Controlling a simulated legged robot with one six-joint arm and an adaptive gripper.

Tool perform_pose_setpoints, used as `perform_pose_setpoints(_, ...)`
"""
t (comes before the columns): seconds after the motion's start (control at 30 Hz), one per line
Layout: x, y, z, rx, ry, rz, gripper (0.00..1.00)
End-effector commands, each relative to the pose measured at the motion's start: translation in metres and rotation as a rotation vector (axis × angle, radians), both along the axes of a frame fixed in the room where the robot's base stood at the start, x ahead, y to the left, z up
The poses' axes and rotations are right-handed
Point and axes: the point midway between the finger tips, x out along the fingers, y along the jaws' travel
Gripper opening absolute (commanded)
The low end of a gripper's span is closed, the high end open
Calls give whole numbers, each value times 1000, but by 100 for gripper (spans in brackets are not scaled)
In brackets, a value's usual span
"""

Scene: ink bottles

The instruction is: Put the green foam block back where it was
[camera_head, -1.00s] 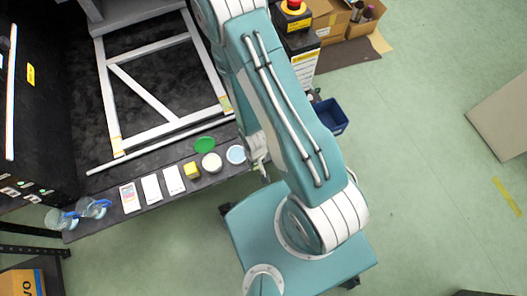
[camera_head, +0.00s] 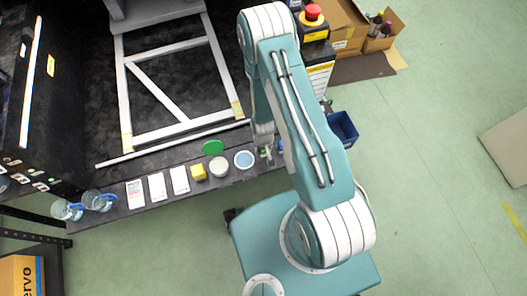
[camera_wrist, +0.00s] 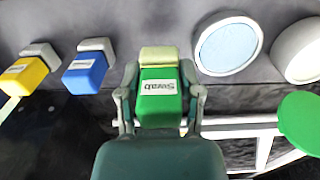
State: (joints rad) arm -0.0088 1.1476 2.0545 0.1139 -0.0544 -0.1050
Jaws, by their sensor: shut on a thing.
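The green foam block (camera_wrist: 157,108) shows in the wrist view with a pale top and a white label reading "Swab". My gripper (camera_wrist: 160,78) is shut on it, one finger on each side. It stands in line with a similar blue block (camera_wrist: 85,70) and yellow block (camera_wrist: 25,76) to its left. I cannot tell whether it touches the bench. In the head view my gripper (camera_head: 265,152) is at the front strip of the bench, just right of the blue dish (camera_head: 244,160); the green block is barely visible there.
Glass jugs (camera_head: 98,201) stand at the far left. A white frame (camera_head: 180,131) lies behind. A blue bin (camera_head: 342,128) is at right.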

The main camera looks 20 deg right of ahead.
Motion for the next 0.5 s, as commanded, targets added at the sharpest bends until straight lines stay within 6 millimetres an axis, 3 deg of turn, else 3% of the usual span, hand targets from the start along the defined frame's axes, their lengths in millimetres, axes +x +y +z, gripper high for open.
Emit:
perform_pose_setpoints(0.13,10,-3,-13,0,-1,-2,0)
perform_pose_setpoints(0.3,8,-2,-36,0,2,0,0)
perform_pose_setpoints(0.5,8,-2,-40,0,-1,0,0)
